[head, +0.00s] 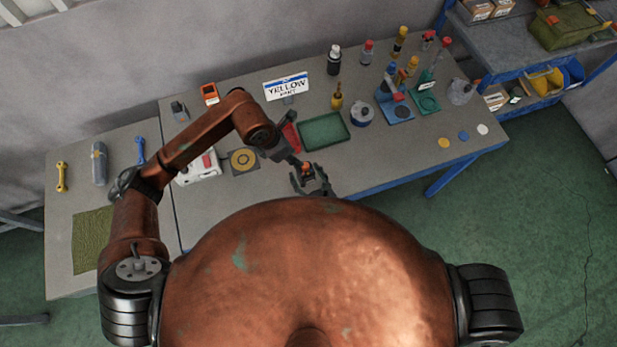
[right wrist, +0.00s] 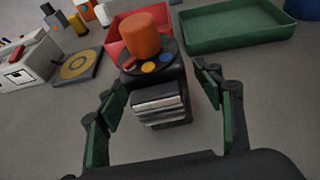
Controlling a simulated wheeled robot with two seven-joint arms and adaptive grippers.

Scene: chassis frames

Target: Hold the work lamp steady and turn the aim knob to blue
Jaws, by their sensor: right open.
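The work lamp is a small black unit with a ribbed silver front (right wrist: 158,107). Its orange aim knob (right wrist: 140,35) stands on a round black top with red, yellow and blue dots. Which dot the knob points to is unclear. In the right wrist view my right gripper (right wrist: 165,110) is open, its green-padded fingers on either side of the lamp front, apart from it. In the head view this gripper (head: 311,183) shows small, near the orange knob (head: 307,169).
A red tray (right wrist: 113,42) stands behind the lamp and a green tray (right wrist: 235,43) to its right. A sign (head: 286,87) reads "YELLOW". Bottles and a blue stand (head: 395,112) fill the right. A white box (head: 199,169) and square plate (head: 243,162) lie left.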

